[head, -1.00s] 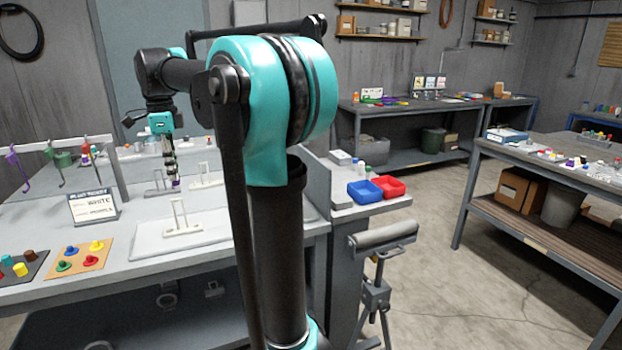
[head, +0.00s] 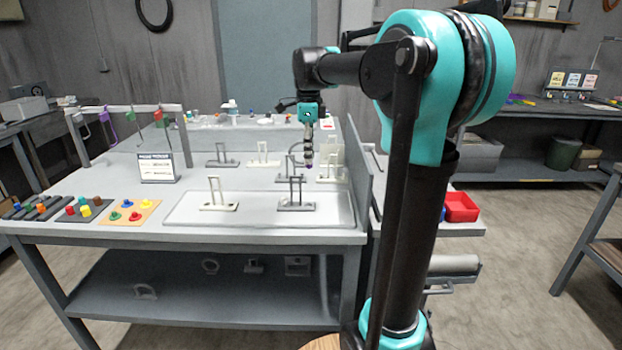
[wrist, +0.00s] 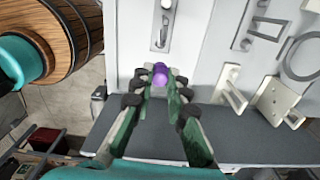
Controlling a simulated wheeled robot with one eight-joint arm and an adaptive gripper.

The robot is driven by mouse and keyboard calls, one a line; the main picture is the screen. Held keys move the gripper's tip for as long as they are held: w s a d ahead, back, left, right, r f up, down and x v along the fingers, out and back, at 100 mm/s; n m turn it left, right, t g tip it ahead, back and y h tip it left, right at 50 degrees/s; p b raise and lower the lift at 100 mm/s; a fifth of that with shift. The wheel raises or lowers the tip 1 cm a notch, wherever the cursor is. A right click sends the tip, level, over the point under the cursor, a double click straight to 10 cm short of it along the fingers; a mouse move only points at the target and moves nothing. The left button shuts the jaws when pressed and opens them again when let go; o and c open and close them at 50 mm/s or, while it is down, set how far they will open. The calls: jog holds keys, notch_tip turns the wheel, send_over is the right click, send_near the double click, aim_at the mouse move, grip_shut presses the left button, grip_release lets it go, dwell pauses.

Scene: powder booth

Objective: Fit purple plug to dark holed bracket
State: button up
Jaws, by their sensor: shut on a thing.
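My gripper (head: 308,150) is shut on a small purple plug (wrist: 160,74), which sits between the fingertips in the wrist view. In the head view the plug (head: 308,166) is a tiny purple spot under the fingers. A dark bracket (head: 296,206) with an upright frame stands on the front tray, below the gripper in the picture. Another dark bracket (head: 222,163) stands farther back left. I cannot tell which is the holed one. In the wrist view a grey plate with holes (wrist: 164,32) lies just beyond the plug; the two look apart.
A sign (head: 157,167) and coloured pegs on boards (head: 128,212) are to the left. A grey partition (head: 358,180) borders the bench on the right. A red bin (head: 460,207) is beyond it.

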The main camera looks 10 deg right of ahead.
jog(key=shift+n, duration=0.5)
jog(key=shift+f, duration=6.25)
jog(key=shift+f, duration=0.5)
jog(key=o, duration=0.9)
jog(key=shift+c, duration=0.2)
jog(key=shift+r, duration=0.1)
notch_tip(320, 180, up, 12)
jog(key=shift+w+f, duration=0.1)
